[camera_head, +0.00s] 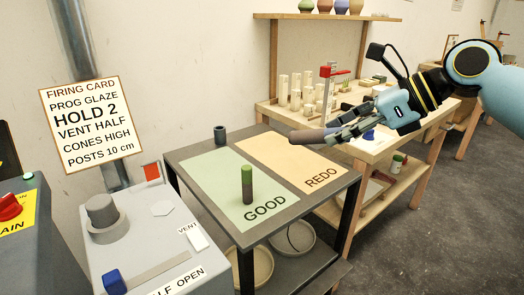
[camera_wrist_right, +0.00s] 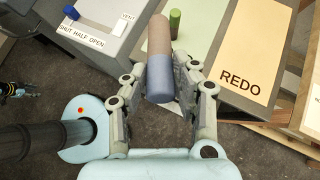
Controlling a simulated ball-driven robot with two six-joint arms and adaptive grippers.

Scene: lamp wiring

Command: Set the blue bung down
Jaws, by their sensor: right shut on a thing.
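My right gripper (camera_head: 338,133) is shut on a two-tone cylinder, the blue bung (camera_wrist_right: 160,82), blue-grey at one end and brown at the other. In the head view its brown end (camera_head: 307,136) points left, lying nearly level above the REDO side of the table. In the right wrist view my right gripper (camera_wrist_right: 163,72) has a finger on each side of it. A green post (camera_head: 247,185) stands upright on the light green GOOD area (camera_head: 215,178), and it also shows in the right wrist view (camera_wrist_right: 175,22).
The pale orange REDO area (camera_head: 285,165) is bare. A dark blue-grey cylinder (camera_head: 220,135) stands at the table's back edge. A grey panel with a blue knob (camera_head: 114,282) is at front left. A wooden bench (camera_head: 385,148) with several pale posts is behind right.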

